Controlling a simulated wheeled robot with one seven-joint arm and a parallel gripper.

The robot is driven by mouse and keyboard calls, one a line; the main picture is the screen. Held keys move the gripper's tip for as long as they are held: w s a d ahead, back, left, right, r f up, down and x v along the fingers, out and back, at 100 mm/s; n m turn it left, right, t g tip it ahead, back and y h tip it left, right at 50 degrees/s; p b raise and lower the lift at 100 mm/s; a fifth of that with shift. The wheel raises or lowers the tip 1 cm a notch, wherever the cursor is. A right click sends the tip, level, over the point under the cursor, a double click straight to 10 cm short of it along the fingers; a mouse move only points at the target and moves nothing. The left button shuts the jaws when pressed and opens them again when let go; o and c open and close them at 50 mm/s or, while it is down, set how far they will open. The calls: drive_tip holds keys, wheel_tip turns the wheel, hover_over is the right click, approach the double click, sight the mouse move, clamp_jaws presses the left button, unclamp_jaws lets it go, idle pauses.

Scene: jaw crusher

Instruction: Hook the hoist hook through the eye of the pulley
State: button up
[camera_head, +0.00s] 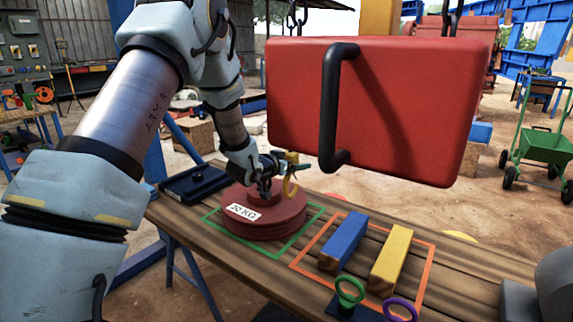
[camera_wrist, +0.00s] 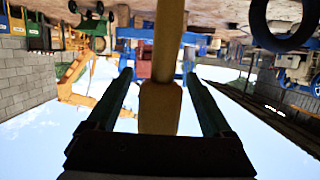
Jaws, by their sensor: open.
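The stack sits on the table inside a green square outline. My gripper (camera_head: 296,167) is at the hook's upper part. In the wrist view, my gripper (camera_wrist: 158,75) is open, with one teal finger on each side of the yellow hook's shank (camera_wrist: 160,108); contact is not visible.
A large red block (camera_head: 400,110) with a black handle (camera_head: 330,110) hangs at the upper right, close to my gripper. A blue block (camera_head: 343,240) and a yellow block (camera_head: 391,257) lie on the table (camera_head: 220,264) inside an orange outline. Green (camera_head: 350,291) and purple (camera_head: 400,308) rings stand in front.

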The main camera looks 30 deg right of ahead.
drive_tip(key=shift+x, duration=0.85)
clamp_jaws()
idle(0.9)
